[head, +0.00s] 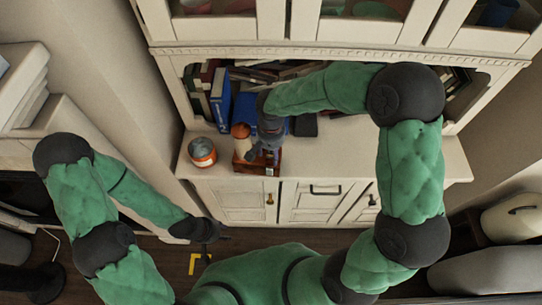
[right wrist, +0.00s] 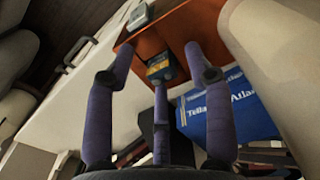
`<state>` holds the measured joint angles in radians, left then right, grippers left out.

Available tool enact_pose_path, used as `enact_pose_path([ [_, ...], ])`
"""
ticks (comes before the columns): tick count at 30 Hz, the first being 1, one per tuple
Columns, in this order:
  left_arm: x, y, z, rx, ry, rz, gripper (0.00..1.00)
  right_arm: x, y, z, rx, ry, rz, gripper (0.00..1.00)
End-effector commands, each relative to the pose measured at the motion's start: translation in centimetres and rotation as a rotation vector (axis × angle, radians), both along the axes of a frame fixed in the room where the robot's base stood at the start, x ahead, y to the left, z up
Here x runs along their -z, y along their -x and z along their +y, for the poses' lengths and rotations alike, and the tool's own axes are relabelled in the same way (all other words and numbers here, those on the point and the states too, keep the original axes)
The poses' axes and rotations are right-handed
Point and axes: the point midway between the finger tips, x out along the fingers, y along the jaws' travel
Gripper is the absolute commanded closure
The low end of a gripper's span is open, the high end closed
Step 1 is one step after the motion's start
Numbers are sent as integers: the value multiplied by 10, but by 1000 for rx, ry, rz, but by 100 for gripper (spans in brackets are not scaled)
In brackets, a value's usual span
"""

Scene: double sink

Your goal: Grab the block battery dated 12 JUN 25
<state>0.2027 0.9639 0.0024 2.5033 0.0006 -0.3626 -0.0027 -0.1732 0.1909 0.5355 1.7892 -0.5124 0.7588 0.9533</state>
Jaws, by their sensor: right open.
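An orange-brown open box (head: 243,166) stands on the cabinet top, and it fills the top of the right wrist view (right wrist: 183,22). A dark block battery with a yellow band (right wrist: 160,71) sits inside it. A second, pale grey-green block (right wrist: 140,16) lies at its far edge. I cannot read a date on either. My right gripper (head: 262,153) is over the box. In the right wrist view my right gripper (right wrist: 153,70) is open, its fingers around the banded battery without visible grip. My left gripper (head: 205,232) hangs low at the left, away from the cabinet; its fingers are unclear.
An orange and grey jar (head: 202,152) stands left of the box. Books, including a blue one (head: 221,98), fill the shelf behind; a blue atlas (right wrist: 225,112) lies close to the box. The cabinet top (head: 410,155) is clear to the right.

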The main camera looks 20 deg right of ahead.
Motion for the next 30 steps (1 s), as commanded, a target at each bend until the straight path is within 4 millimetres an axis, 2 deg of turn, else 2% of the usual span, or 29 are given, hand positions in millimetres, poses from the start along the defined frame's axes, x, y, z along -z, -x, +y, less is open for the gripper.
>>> enact_pose_path([
  [5, 0, 0, 0, 0, 0, 0, 60, 0, -1, 0, 0, 0, -2, 47],
  [6, 0, 0, 0, 0, 0, 0, 60, 0, -1, 0, 0, -1, -1, 50],
  [11, 0, 0, 0, 0, 0, 0, 60, 0, 0, 0, 0, -1, -1, 95],
  [12, 0, 0, 0, 0, 0, 0, 60, 0, 0, 0, 0, -1, -1, 100],
  [24, -1, 0, 0, 0, 0, 0, 60, -1, 0, 0, 0, -1, -1, 100],
  [30, -4, 0, 0, 0, 0, 0, 60, -13, -1, 0, 0, 1, -4, 100],
])
